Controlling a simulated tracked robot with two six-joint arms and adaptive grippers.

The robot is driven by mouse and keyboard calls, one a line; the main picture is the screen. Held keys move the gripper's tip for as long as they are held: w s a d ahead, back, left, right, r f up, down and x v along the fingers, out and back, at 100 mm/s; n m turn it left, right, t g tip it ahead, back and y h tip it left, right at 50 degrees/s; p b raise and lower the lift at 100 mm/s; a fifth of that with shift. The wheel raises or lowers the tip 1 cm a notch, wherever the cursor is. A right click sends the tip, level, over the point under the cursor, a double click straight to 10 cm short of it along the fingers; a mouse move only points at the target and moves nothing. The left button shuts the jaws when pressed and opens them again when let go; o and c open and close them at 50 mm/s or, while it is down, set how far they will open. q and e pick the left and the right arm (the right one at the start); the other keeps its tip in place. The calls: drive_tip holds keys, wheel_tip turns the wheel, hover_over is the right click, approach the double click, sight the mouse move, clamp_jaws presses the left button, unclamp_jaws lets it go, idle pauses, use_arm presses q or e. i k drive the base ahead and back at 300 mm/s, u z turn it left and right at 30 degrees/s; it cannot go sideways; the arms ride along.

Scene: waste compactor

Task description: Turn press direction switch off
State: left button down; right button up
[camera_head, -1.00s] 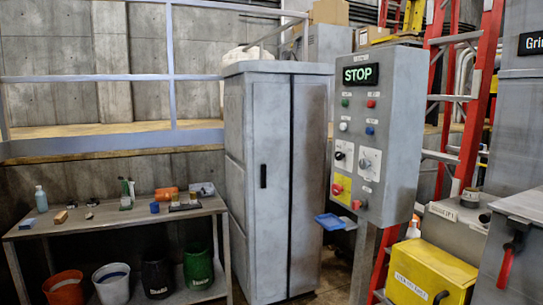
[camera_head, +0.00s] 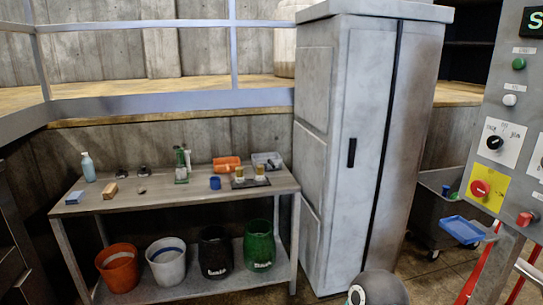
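The grey control panel (camera_head: 510,75) stands at the right edge of the head view and is cut off by it. A black rotary switch (camera_head: 494,142) on a white plate sits on its left part; its lettering is too small to read surely. A second white plate (camera_head: 537,160) is cut off at the right edge, so its knob is hidden. I cannot tell which one is the press direction switch. A red knob (camera_head: 480,188) on a yellow plate is below. Neither gripper shows; a dark rounded part at the bottom looks like my own arm.
A tall grey cabinet (camera_head: 340,130) stands left of the panel. A workbench (camera_head: 120,203) with small items and several buckets is at left. A blue tray (camera_head: 462,229) juts out below the panel. A dark wheeled bin (camera_head: 425,205) stands behind. Some floor is open between.

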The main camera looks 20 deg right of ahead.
sight(494, 143)
drive_tip(key=z, duration=0.45)
drive_tip(key=i, duration=1.2)
drive_tip(key=z, duration=1)
drive_tip(key=i, duration=0.3)
drive_tip(key=z, duration=0.1)
drive_tip(key=k, duration=0.75)
drive_tip(key=z, duration=0.2)
drive_tip(key=i, duration=0.8)
drive_tip(key=u, duration=0.1)
